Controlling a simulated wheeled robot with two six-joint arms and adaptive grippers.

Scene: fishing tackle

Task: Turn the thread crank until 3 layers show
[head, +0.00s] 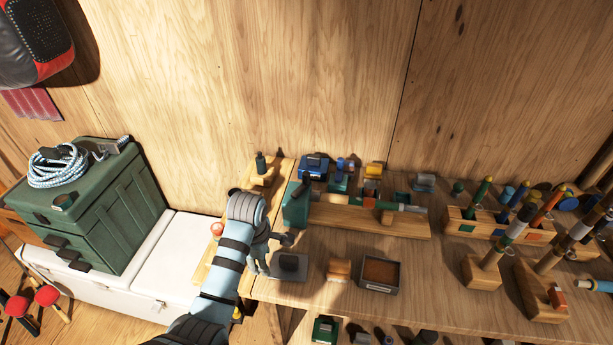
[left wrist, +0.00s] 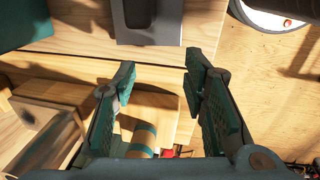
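The wooden winding jig (head: 365,221) lies along the back of the bench, with a teal block (head: 297,204) at its left end and a grey rod along it. I cannot make out the thread crank for certain; my left arm hides part of the area by the teal block. Thread layers are too small to tell. My left gripper (head: 273,255) is just left of the jig, over the bench's left edge. In the left wrist view its fingers (left wrist: 155,95) are apart, with nothing held between them. My right gripper is not in view.
A dark grey block (head: 290,267), a wooden brush-like piece (head: 339,268) and a grey tray (head: 380,274) sit in front of the jig. Rod holders (head: 490,228) stand at right. A green box (head: 85,210) rests on a white chest (head: 180,262) at left.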

